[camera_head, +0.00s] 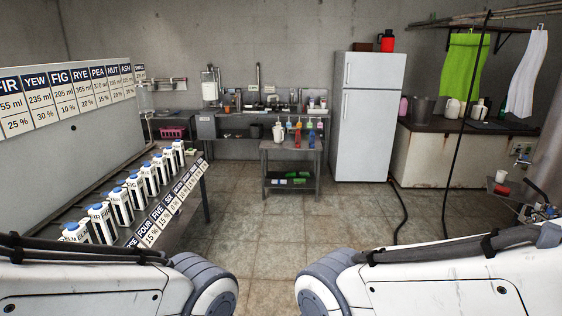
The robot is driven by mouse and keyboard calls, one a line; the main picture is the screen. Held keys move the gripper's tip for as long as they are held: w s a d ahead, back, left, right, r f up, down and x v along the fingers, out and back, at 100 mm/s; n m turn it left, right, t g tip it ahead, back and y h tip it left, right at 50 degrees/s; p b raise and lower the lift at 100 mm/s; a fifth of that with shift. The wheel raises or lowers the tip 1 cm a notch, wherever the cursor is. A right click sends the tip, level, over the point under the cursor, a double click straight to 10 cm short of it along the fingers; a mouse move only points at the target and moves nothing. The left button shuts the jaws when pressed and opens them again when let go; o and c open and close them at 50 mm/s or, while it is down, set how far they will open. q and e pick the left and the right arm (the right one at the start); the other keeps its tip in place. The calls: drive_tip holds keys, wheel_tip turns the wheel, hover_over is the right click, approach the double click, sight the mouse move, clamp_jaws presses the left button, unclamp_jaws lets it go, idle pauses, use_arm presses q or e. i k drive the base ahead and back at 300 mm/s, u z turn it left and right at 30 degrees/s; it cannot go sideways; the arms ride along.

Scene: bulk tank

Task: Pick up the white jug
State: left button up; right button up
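A white jug (278,132) stands upright on the small metal table (290,145) in the middle distance. Two more pale jug-like containers stand on the right counter, one white (452,108) and one partly dark (478,111). I cannot tell which of these the task means. White arm links of mine fill the lower left and lower right. Neither gripper shows in the view.
White cartons with blue caps (150,178) line a bench at left beneath labelled cards (60,98). A fridge (367,115) stands between the small table and the right counter (440,155). A dark hose (400,215) lies on the floor. The middle tiled floor (275,225) is clear.

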sight(279, 132)
drive_tip(key=z, duration=0.3)
drive_tip(key=i, duration=4.7)
drive_tip(key=u, duration=0.1)
